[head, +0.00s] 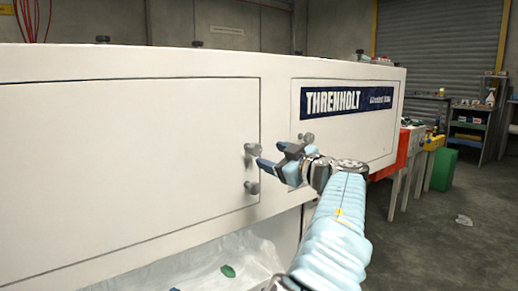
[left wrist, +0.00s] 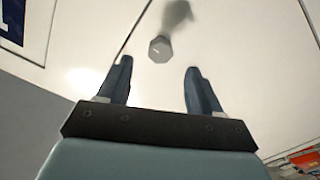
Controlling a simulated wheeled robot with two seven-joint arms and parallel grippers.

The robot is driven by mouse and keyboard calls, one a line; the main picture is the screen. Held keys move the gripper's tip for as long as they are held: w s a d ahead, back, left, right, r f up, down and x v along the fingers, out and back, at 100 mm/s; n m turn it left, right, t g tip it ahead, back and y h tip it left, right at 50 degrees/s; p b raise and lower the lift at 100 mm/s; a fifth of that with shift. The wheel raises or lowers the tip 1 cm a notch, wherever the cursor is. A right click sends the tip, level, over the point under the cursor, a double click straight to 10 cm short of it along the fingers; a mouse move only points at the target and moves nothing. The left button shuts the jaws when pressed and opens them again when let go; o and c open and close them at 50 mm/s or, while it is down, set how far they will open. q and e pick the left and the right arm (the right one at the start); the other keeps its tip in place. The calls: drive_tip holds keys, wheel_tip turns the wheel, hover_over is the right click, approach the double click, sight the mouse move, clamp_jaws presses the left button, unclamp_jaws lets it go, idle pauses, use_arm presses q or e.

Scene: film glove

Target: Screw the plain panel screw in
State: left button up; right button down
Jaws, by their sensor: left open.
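The white machine's front carries several grey panel screws. An upper screw (head: 252,149) and a lower screw (head: 252,187) stick out near the right edge of the large left panel. Another screw (head: 307,138) sits by the left edge of the labelled panel. I cannot tell which is the plain one. My left gripper (head: 267,157) is open and empty, close to the upper screw in the head view. In the left wrist view a hexagonal screw head (left wrist: 160,48) lies just beyond the gap between the open fingers (left wrist: 158,68), apart from them. My right gripper is out of view.
The white machine (head: 120,150) fills the left and middle. Below it is an opening with a clear plastic sheet (head: 215,262) and a green scrap (head: 228,271). A red box (head: 404,152), a green bin (head: 443,169) and shelves stand at right. The floor at right is mostly clear.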

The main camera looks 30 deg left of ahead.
sight(258, 151)
use_arm(q)
drive_tip(key=p+x, duration=0.1)
drive_tip(key=x, duration=0.7)
drive_tip(key=c, duration=1.1)
drive_tip(key=shift+o, duration=0.2)
drive_tip(key=shift+f, duration=0.1)
